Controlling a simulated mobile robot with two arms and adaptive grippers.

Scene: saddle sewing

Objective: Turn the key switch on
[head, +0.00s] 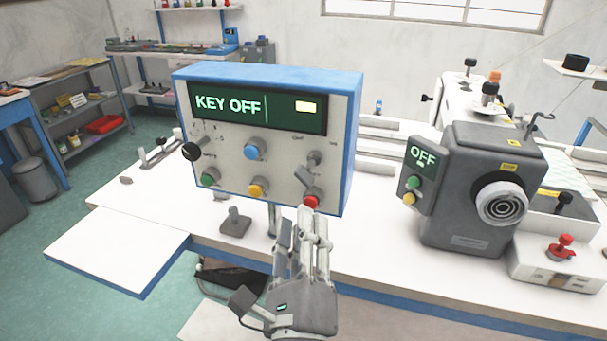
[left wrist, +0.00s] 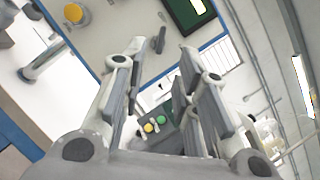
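The control box (head: 225,110) is blue with a light grey front, and its screen (head: 229,104) reads KEY OFF. A dark key-like handle (head: 313,178) sticks out at the lower right of its front, above a red button (head: 311,202). It appears to be the dark piece (left wrist: 160,40) beyond my fingertips in the left wrist view. My left gripper (head: 305,216) is just below and in front of the red button, pointing up at the panel. In the left wrist view, its fingers (left wrist: 167,55) are apart with nothing between them. My right gripper is out of view.
The panel also has a black knob (head: 191,151) and blue (head: 252,150), green (head: 210,177) and yellow (head: 258,190) buttons. A grey machine head (head: 470,210) with an OFF display stands right on the white table (head: 350,255). Open floor lies left.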

